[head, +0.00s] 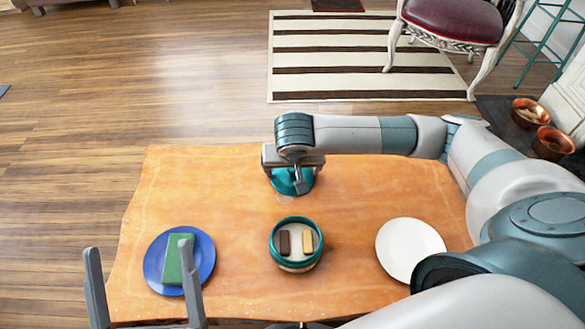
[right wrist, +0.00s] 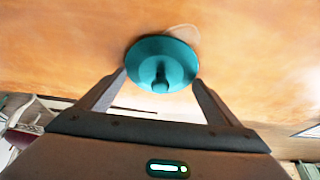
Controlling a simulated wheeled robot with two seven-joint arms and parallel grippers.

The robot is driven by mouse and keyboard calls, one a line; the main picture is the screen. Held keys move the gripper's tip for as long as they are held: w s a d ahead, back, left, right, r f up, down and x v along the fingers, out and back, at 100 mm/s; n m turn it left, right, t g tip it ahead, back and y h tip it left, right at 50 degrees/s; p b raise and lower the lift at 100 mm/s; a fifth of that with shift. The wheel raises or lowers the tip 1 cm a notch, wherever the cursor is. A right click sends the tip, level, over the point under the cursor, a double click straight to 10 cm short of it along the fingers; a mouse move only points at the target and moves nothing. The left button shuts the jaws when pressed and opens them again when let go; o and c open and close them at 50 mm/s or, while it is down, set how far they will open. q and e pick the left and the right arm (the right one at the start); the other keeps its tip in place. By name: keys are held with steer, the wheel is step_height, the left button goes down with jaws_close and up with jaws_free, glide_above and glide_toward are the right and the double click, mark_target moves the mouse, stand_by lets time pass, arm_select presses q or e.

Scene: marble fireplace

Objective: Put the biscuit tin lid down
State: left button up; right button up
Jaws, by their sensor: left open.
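The biscuit tin lid, a teal disc with a knob, shows under my right gripper in the head view (head: 292,182). In the right wrist view the lid (right wrist: 172,53) sits between the tips of my right gripper (right wrist: 160,77), one finger at each side of its rim. My right gripper is shut on it, knob facing the palm. Whether the lid touches the table cannot be told. The round biscuit tin (head: 296,266) stands uncovered on the table, with a dark and a pale biscuit inside. My left gripper (head: 137,247) is open and empty at the lower left.
The wooden table (head: 220,190) has bare room left and right of the lid. A pale round mark (head: 284,198) lies beside the lid. A blue plate (head: 153,262) with a green block (head: 174,262) is at left, a white plate (head: 408,250) at right.

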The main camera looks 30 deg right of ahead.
mark_target(293, 172)
steer(key=shift+o, duration=1.3)
arm_select(q)
steer(key=shift+w, duration=0.1)
arm_select(e)
steer(key=shift+r, duration=0.15)
steer(key=shift+r, duration=0.15)
steer(key=p+v, duration=0.1)
steer(key=v, duration=0.2)
steer(key=shift+r, duration=0.2)
arm_select(q)
step_height(293, 172, down, 6)
steer(key=w+d+g+y+p, duration=0.1)
steer(key=w+g, duration=0.1)
steer(key=g, duration=0.2)
steer(key=shift+w+f, duration=0.2)
steer(key=shift+f, duration=0.05)
arm_select(e)
steer(key=v, duration=0.8)
steer(key=shift+s, duration=0.2)
steer(key=shift+r, duration=0.1)
